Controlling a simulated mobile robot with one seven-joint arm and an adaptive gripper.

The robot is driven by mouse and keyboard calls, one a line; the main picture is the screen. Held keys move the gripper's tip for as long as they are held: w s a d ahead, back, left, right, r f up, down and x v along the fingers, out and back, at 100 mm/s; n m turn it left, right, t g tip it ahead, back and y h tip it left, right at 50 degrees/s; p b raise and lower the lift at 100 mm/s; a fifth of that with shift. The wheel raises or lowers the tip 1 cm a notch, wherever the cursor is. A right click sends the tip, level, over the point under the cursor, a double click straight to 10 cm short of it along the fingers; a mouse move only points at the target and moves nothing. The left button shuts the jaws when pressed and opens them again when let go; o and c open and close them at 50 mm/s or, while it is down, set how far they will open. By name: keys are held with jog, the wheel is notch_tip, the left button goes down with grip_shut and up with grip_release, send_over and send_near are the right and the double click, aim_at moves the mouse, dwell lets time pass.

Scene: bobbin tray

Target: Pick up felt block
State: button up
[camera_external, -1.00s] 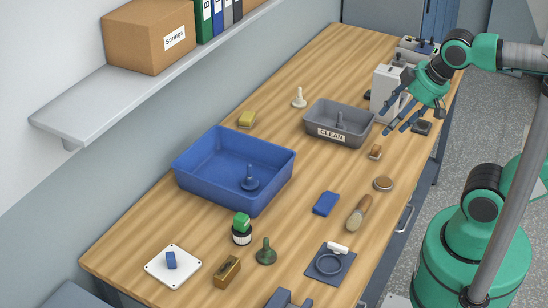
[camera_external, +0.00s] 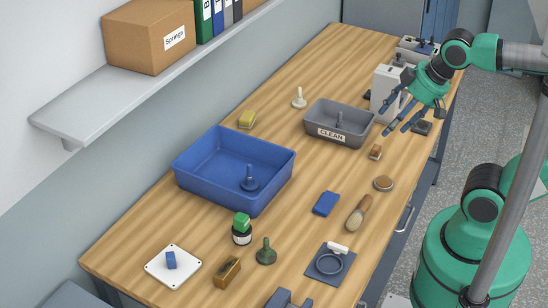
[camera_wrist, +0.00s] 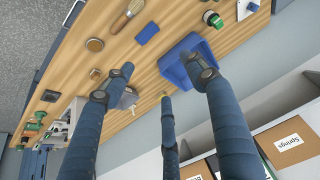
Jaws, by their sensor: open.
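A flat blue block (camera_external: 326,203), which may be the felt block, lies on the wooden bench between the blue tray and a brush. It also shows in the wrist view (camera_wrist: 147,34). I cannot tell for certain which is felt. My gripper (camera_external: 401,118) is open and empty, fingers spread, above the far right of the bench, well away from these blocks. Its fingers also show in the wrist view (camera_wrist: 160,78).
A deep blue tray (camera_external: 220,195) holds a dark peg. A grey tray (camera_external: 312,116) labelled CLEAN holds another. A brush (camera_external: 359,213), a round disc (camera_external: 383,183) and a dark mat (camera_external: 318,271) lie along the right side. A shelf (camera_external: 100,115) overhangs the left.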

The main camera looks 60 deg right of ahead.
jog(key=w+d+f+g, duration=0.2)
jog(key=w+d+f, duration=0.1)
jog(key=w+d, duration=0.5)
jog(key=g, duration=0.4)
send_over(377, 147)
notch_tip(377, 147, down, 23)
jog(key=shift+r, duration=0.2)
jog(key=shift+f+b, duration=0.55)
jog(key=shift+f, duration=3.75)
